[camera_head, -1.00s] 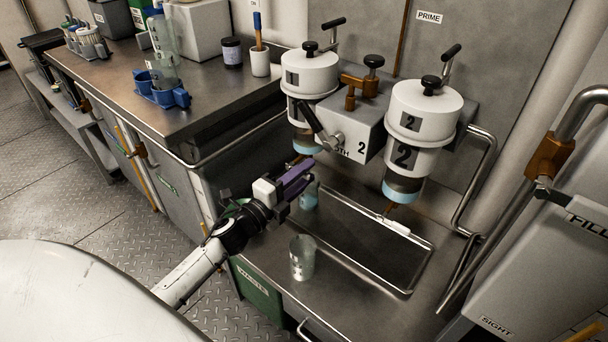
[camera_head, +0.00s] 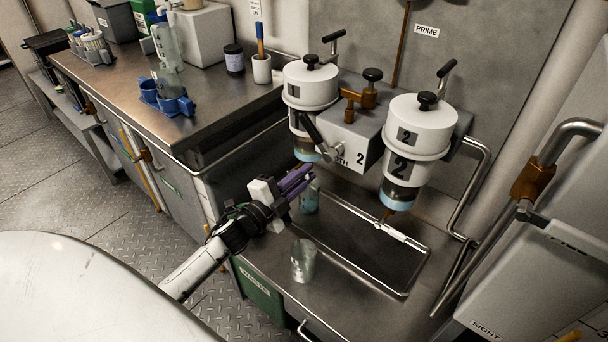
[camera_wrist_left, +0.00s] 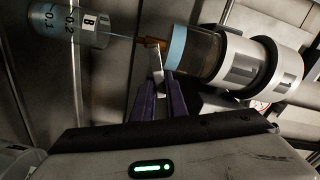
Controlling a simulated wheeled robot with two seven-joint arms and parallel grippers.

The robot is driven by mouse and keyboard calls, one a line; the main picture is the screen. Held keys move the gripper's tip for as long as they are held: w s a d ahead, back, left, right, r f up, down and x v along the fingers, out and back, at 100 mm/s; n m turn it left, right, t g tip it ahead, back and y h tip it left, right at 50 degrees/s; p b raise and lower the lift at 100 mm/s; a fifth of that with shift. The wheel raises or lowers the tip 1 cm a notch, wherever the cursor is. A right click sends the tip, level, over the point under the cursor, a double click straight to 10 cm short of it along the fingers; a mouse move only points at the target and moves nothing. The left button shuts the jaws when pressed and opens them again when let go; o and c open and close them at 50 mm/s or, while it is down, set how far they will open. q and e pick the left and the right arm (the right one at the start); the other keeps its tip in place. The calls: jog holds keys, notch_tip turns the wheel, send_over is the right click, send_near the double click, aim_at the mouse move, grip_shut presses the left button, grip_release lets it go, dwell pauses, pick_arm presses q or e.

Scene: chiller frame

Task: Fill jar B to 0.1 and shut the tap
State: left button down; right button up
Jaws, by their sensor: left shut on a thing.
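Jar B (camera_wrist_left: 85,25) is clear and marked 0.1 and 0.2; in the head view it (camera_head: 309,201) stands under tap 1, partly hidden by my gripper. In the left wrist view a thin stream runs from the orange-brown tap nozzle (camera_wrist_left: 150,42) into the jar. Pale blue liquid shows around the marks; I cannot read its exact level. My left gripper (camera_head: 302,178), with purple fingers, is shut on the pale tap lever (camera_wrist_left: 156,68) below the blue-banded cylinder (camera_wrist_left: 190,52). My right gripper is not in view.
Another clear jar (camera_head: 303,262) stands on the steel counter in front. A sunken drain tray (camera_head: 405,292) lies to the right under tap 2 (camera_head: 387,213). A side bench (camera_head: 205,122) with blue holders is at left. A bent pipe (camera_head: 480,250) rises at right.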

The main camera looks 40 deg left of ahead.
pick_arm(q)
jog(key=c, duration=1.8)
grip_release()
jog(key=shift+o, duration=0.2)
jog(key=s, duration=1)
jog(key=shift+s+a+p, duration=0.15)
jog(key=shift+a+p, duration=0.25)
jog(key=shift+p, duration=0.05)
dwell(4.2)
